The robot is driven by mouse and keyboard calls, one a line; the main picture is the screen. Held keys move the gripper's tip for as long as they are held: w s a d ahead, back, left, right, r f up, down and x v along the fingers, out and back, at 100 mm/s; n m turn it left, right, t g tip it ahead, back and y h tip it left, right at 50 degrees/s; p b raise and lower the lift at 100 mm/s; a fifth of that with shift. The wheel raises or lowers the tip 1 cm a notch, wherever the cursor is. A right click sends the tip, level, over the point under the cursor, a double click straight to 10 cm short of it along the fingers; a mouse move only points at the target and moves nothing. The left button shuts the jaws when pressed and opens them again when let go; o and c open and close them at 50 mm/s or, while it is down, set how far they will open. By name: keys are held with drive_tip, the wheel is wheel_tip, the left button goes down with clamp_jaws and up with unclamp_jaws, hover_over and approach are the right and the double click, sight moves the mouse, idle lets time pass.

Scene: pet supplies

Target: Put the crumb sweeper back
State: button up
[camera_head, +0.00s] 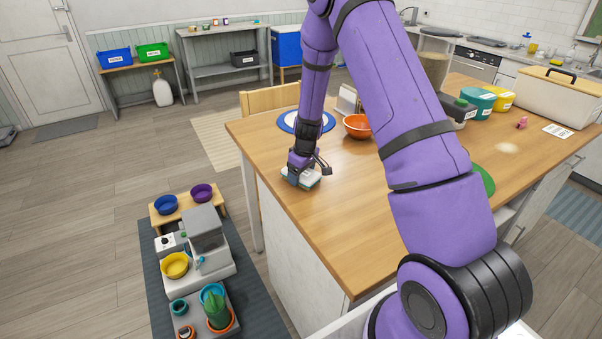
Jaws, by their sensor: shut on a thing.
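My gripper (302,176) is low over the left front part of the wooden island top (348,215). It is shut on a small pale block-like thing with a greenish lower edge, which looks like the crumb sweeper (314,180). The sweeper is at or just above the wood; I cannot tell if it touches. My fingers and wrist hide part of it.
A blue-rimmed plate (289,122) and an orange bowl (357,126) stand behind my gripper. A green round thing (484,178) is partly behind my arm. Teal (478,102) and yellow (498,97) tubs stand farther right. The front left island top is clear.

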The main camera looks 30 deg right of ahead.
drive_tip(key=o, duration=1)
drive_tip(key=shift+o, duration=0.2)
wheel_tip(320, 180, up, 12)
drive_tip(key=s, duration=0.2)
wheel_tip(320, 180, up, 11)
hover_over(305, 173)
drive_tip(key=s+a, duration=0.3)
drive_tip(key=s, duration=0.2)
drive_tip(key=s+a+r+m+t, duration=0.2)
drive_tip(key=s+a+r, duration=0.2)
drive_tip(key=s+r, duration=0.55)
drive_tip(key=s+a+r+m, duration=0.1)
drive_tip(key=s+r, duration=0.2)
drive_tip(key=s, duration=0.7)
drive_tip(key=s+a+r+m+t, duration=0.1)
drive_tip(key=s+r, duration=0.2)
drive_tip(key=s, duration=0.7)
drive_tip(key=shift+s+a+t+h, duration=0.15)
drive_tip(key=shift+a+t+h, duration=0.15)
drive_tip(key=shift+a, duration=0.05)
